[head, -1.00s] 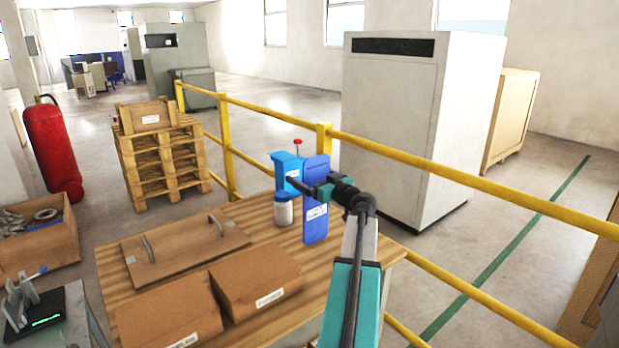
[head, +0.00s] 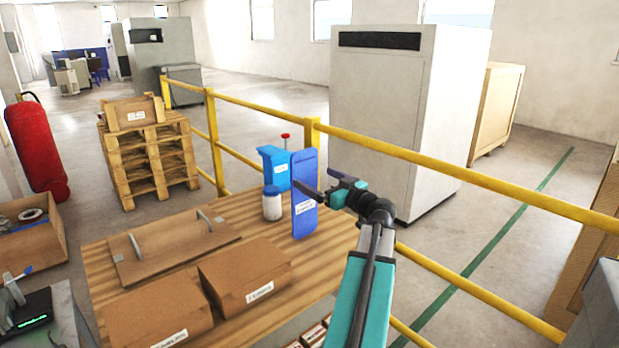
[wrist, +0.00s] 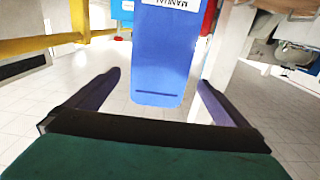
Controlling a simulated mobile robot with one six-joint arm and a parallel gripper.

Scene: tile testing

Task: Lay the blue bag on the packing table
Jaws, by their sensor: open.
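The blue bag (head: 303,185), flat with a white label, looks upright at the far right part of the packing table (head: 230,205). Whether its lower edge rests on the table is hard to tell. In the wrist view the bag (wrist: 165,50) shows label side up, its slotted end between the two dark fingers with gaps on both sides. My gripper (head: 325,190) is open, just right of the bag in the head view, one dark finger reaching across its face.
A white jar (head: 272,206) and a lighter blue holder (head: 277,168) stand left of the bag. Two cardboard boxes (head: 245,277) and a board with handles (head: 172,245) take the table's front and left. A yellow railing (head: 420,160) runs close behind.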

